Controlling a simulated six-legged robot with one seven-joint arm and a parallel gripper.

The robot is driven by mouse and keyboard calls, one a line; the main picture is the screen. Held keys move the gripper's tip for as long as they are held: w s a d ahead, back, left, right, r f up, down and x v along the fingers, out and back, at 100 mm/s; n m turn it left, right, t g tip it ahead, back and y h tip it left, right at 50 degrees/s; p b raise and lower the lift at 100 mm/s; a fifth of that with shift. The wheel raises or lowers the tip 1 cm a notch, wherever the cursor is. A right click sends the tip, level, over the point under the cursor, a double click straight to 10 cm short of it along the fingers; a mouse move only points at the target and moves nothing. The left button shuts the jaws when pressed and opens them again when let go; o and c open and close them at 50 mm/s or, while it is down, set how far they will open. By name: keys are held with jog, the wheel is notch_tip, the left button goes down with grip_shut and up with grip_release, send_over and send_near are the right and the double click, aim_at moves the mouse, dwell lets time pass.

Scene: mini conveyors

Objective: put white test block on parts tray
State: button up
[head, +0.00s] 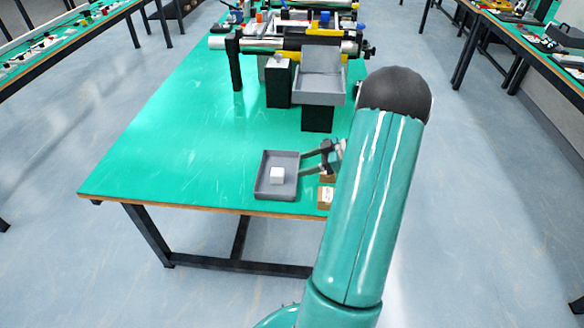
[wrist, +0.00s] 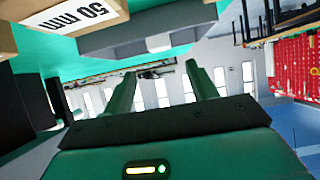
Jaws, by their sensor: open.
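The white test block (head: 277,175) sits inside the shallow grey parts tray (head: 262,185), near the tray's middle, at the front edge of the green table. My gripper (head: 304,164) is open and empty, just right of the block, with its fingers pointing left at the tray's right side. In the wrist view, my two fingers (wrist: 161,70) are spread apart with nothing between them. The block (wrist: 158,43) shows small at the top, partly cut off by the tray (wrist: 115,42). Whether the fingers are above the tray wall is hard to tell.
A tan box labelled 50 mm (wrist: 85,15) lies close by; small tan boxes (head: 325,198) stand right of the tray, partly behind my arm. A grey bin (head: 320,88) on a black stand and mini conveyors (head: 285,42) fill the table's back. The table's left side (head: 170,150) is clear.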

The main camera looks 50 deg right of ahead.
jog(key=w+a+r+m+g+h, duration=0.1)
jog(key=a+r+g, duration=0.2)
jog(key=a+r, duration=0.55)
jog(key=w+a+r+m+g+h, duration=0.1)
jog(key=a+r+g, duration=0.3)
jog(key=a, duration=0.8)
jog(key=s+a+r+m+t+h, duration=0.1)
jog(key=s+a+r+h, duration=0.1)
jog(key=a, duration=0.4)
jog(key=s+a+r+m+t+h, duration=0.1)
jog(key=s+a+r+m, duration=0.1)
jog(key=s+a+r, duration=0.2)
jog(key=s+a+r+m+t+h, duration=0.1)
jog(key=s+a+r+m+h, duration=0.1)
jog(key=s+a, duration=0.4)
jog(key=a+r, duration=0.1)
jog(key=a, duration=0.1)
jog(key=shift+a+h, duration=0.3)
jog(key=shift+c, duration=0.2)
jog(key=c, duration=0.4)
jog(key=shift+c, duration=0.2)
